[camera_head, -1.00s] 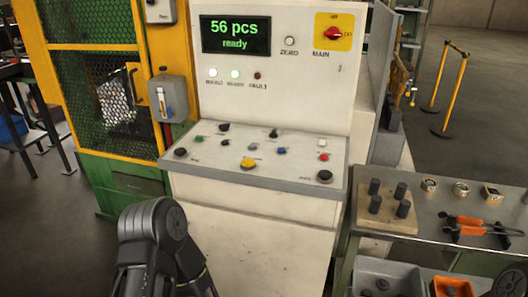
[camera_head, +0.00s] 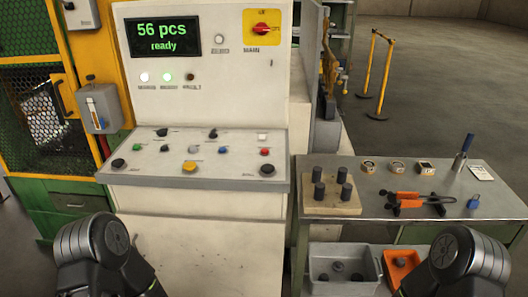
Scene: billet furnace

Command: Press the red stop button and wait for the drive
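The red button (camera_head: 265,152) is a small cap at the right side of the sloping console panel (camera_head: 228,181). A white button (camera_head: 263,137) sits behind it and a large black button (camera_head: 267,170) in front of it. Nothing touches the red button. The display (camera_head: 164,36) above reads "56 pcs ready". Dark links of both my arms show at the bottom edge, below the panel; neither gripper is in view.
A red-on-yellow main switch (camera_head: 262,28) is on the upright face. A workbench (camera_head: 376,180) with tools stands right; grey (camera_head: 343,283) and orange (camera_head: 402,264) bins are below.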

